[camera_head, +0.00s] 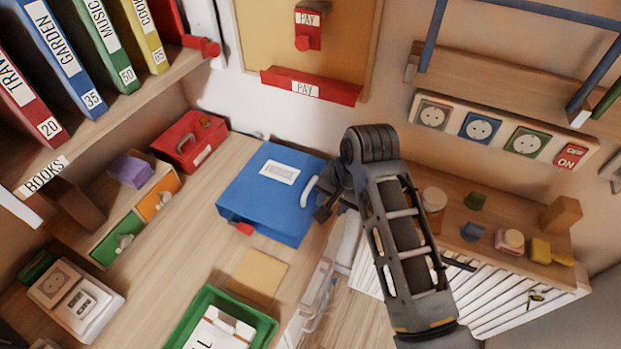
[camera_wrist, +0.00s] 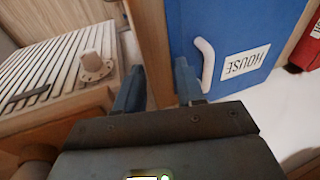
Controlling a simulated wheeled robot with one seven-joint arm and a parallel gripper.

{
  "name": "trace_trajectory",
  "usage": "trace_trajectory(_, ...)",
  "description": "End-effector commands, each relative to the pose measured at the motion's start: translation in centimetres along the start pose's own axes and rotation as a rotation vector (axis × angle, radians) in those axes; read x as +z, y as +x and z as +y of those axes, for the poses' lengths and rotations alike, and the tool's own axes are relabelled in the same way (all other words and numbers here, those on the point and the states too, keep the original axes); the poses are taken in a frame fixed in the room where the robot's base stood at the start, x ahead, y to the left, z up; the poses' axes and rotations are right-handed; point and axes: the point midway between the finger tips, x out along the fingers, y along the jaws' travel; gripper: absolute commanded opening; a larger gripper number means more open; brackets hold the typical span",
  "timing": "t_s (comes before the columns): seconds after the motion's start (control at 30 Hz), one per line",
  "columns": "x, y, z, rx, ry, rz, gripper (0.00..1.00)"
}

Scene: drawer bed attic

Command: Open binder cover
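The blue binder (camera_head: 272,196) lies closed on the wooden desk, with a white label on its cover and a white curved handle (camera_head: 310,191) at its right side. In the wrist view the binder (camera_wrist: 230,20) is at the upper right, its label reading HOUSE, and the handle (camera_wrist: 207,66) stands just right of the right finger. My gripper (camera_wrist: 158,82) is open, with two blue-grey fingers apart and nothing between them. In the head view my gripper is close beside the binder's right edge, with its fingertips partly hidden by my arm.
A red case (camera_head: 190,141) stands behind the binder at left. A green tray (camera_head: 222,311) and a tan square (camera_head: 258,276) lie in front. A slatted white cabinet (camera_head: 493,300) with small items on top is at right. Bare desk lies left of the binder.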

Motion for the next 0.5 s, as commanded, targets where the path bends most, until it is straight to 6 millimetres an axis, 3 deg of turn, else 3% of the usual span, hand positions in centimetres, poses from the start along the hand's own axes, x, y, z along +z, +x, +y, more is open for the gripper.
trace_trajectory(0.03,-0.9,-1.6,-1.9,0.01,0.003,-0.021,0.38)
trace_trajectory(0.1,-1.6,-3.3,-3.6,0.03,0.011,-0.055,0.38)
trace_trajectory(0.23,-2.3,-5.6,-5.7,0.059,0.024,-0.098,0.38)
trace_trajectory(0.37,-2.5,-6.4,-6.5,0.075,0.03,-0.12,0.38)
trace_trajectory(0.5,-2.3,-5.4,-6.5,0.08,0.031,-0.126,0.38)
